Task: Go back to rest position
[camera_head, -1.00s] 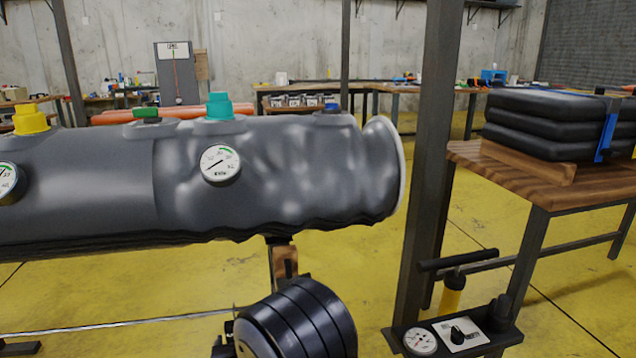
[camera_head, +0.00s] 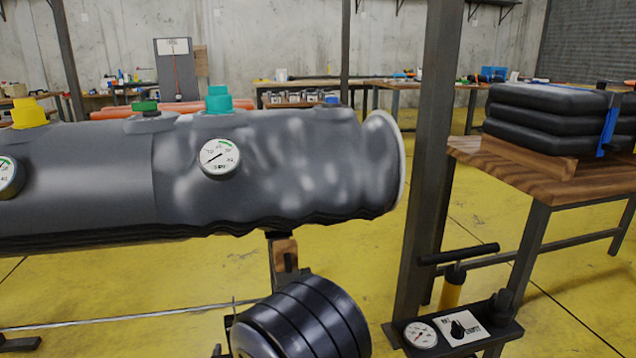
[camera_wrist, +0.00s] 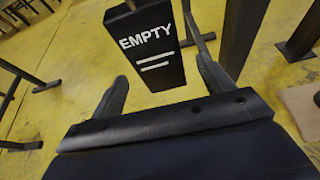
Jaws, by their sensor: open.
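My gripper (camera_wrist: 161,68) shows in the wrist view with its two dark fingers spread and nothing between them that I can tell is held. A black panel (camera_wrist: 160,85) with the word EMPTY and two white bars lies beyond the fingers; its distance is hard to judge. In the head view my gripper cannot be made out. A dark, banded rounded shape at the bottom centre looks like part of my arm.
A grey inflatable tube (camera_head: 110,180) with gauges and coloured valve caps spans the left. A steel post (camera_head: 435,150) stands right of it. A hand pump (camera_head: 452,290) and control tray (camera_head: 450,342) are at lower right. Folded black boats (camera_head: 545,125) lie on a wooden table (camera_head: 480,152).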

